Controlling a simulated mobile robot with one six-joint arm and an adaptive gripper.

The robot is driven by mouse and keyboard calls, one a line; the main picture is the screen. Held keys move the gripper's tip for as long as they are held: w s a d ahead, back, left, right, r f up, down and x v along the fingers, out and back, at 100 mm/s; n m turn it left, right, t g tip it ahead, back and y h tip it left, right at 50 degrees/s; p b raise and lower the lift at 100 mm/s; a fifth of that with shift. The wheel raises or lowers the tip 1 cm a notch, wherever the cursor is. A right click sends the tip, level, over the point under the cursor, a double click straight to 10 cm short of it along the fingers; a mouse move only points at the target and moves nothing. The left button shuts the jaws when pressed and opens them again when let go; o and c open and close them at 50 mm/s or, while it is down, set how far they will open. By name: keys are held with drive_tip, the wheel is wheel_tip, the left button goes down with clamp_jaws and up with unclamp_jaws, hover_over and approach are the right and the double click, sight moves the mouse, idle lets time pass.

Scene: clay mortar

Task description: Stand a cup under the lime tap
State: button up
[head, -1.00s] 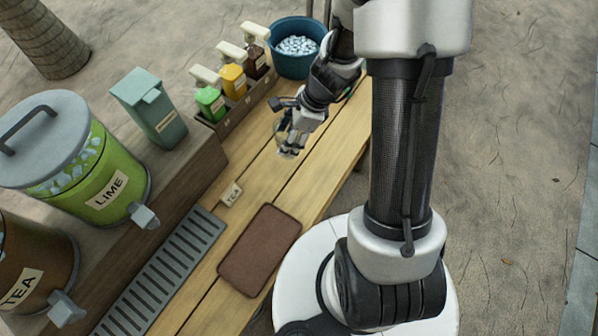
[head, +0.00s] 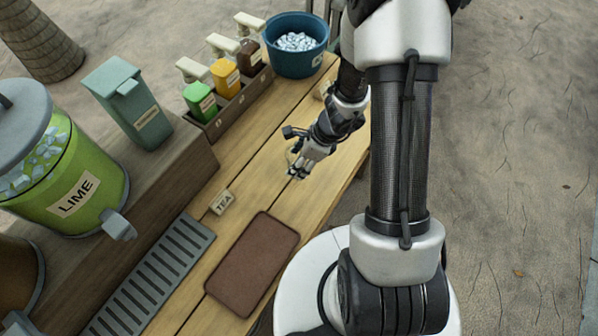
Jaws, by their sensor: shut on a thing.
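The lime dispenser (head: 52,190) is a green, ice-filled drum with a grey lid and a LIME label, at the left on a raised wooden shelf. Its grey tap (head: 119,226) points out over the slotted grey drip tray (head: 160,272). My gripper (head: 298,172) is low over the wooden counter, right of the raised shelf and well apart from the tap. It is shut on what looks like a clear cup, hard to make out and partly hidden by the fingers. No cup stands under the lime tap.
A brown mat (head: 252,264) and a small TEA sign (head: 223,202) lie on the counter (head: 255,185) near the tray. Syrup bottles (head: 225,76) in a rack, a blue ice tub (head: 296,60) and a teal bin (head: 135,105) stand farther back.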

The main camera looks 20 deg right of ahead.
drive_tip(key=shift+f+b, duration=1.2)
drive_tip(key=shift+f, duration=0.95)
drive_tip(key=shift+f, duration=0.2)
drive_tip(key=o, duration=1)
drive_tip(key=shift+r, duration=0.1)
